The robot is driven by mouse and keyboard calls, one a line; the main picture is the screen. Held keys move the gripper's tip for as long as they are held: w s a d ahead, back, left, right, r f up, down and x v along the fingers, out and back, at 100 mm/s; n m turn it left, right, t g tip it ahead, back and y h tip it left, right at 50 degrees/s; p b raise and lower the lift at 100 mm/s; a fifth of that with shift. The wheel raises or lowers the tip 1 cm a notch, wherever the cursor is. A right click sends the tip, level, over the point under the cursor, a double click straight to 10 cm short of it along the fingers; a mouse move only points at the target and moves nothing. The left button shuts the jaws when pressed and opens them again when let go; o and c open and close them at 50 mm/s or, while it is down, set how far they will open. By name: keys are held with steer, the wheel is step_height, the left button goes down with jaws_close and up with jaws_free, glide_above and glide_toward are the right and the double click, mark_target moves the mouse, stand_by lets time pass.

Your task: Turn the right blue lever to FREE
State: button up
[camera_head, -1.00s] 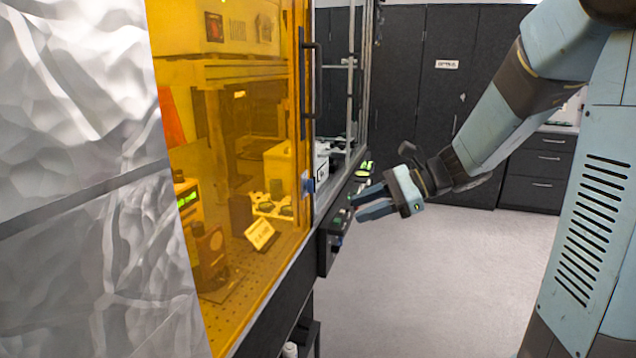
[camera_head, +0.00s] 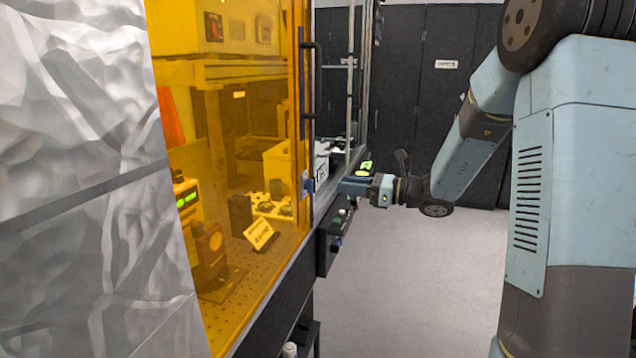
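A small blue part (camera_head: 308,184), which looks like a blue lever, sits low on the frame at the right end of the amber panel. I cannot tell whether it is the left or right lever, and no FREE marking is readable. My gripper (camera_head: 343,187) points left, its fingertips just right of this blue part in the picture, with a small gap between. The fingers are seen edge-on and overlap, so their opening is hidden. I see nothing held between them.
The amber enclosure panel (camera_head: 262,130) has a long black vertical handle (camera_head: 311,90). A black control box (camera_head: 328,246) with small knobs hangs under the bench edge, below my gripper. A wrinkled silver sheet (camera_head: 85,180) fills the left. The grey floor (camera_head: 420,290) is clear.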

mark_target(309, 186)
steer(key=x, duration=0.8)
steer(key=shift+a, duration=0.2)
steer(key=shift+w, duration=0.1)
jaws_close()
